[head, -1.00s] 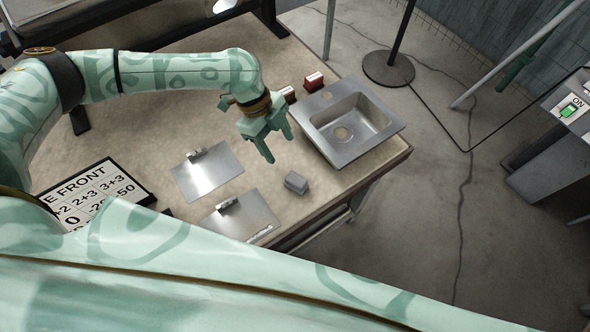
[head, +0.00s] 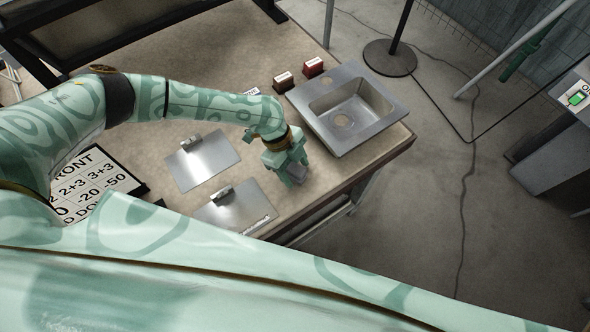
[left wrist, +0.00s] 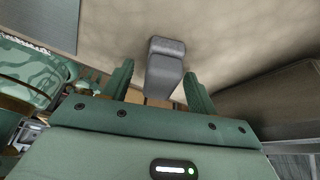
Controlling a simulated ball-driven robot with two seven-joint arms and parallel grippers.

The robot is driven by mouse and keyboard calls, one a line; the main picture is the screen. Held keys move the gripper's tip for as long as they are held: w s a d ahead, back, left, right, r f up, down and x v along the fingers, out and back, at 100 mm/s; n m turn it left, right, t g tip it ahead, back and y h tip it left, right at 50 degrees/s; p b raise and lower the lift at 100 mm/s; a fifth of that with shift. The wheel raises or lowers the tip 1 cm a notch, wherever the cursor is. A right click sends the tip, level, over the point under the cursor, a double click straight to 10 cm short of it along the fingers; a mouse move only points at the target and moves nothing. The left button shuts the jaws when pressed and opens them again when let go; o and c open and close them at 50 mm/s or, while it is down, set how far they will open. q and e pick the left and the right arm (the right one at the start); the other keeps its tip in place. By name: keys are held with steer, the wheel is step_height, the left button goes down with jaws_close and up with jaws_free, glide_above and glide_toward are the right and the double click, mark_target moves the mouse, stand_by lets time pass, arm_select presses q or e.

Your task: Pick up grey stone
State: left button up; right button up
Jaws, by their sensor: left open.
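The grey stone (left wrist: 165,68) is a small block with bevelled edges on the table top. In the left wrist view it lies between the two fingers of my left gripper (left wrist: 160,84), with a gap visible on each side. In the head view my left gripper (head: 293,176) points down over the stone (head: 298,172) near the table's front edge and hides much of it. The gripper is open. My right gripper is not in view.
A metal sink (head: 350,112) stands just right of the gripper. Two metal plates with clips (head: 203,162) (head: 237,207) lie to its left. A brown block (head: 283,82) and a red block (head: 313,67) stand behind. A lettered board (head: 95,185) lies further left.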

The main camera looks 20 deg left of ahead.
mark_target(299, 170)
arm_select(q)
steer(key=c, duration=1.2)
steer(key=shift+c, duration=0.2)
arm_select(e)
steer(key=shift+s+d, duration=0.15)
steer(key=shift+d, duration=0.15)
arm_select(q)
steer(key=shift+r, duration=0.1)
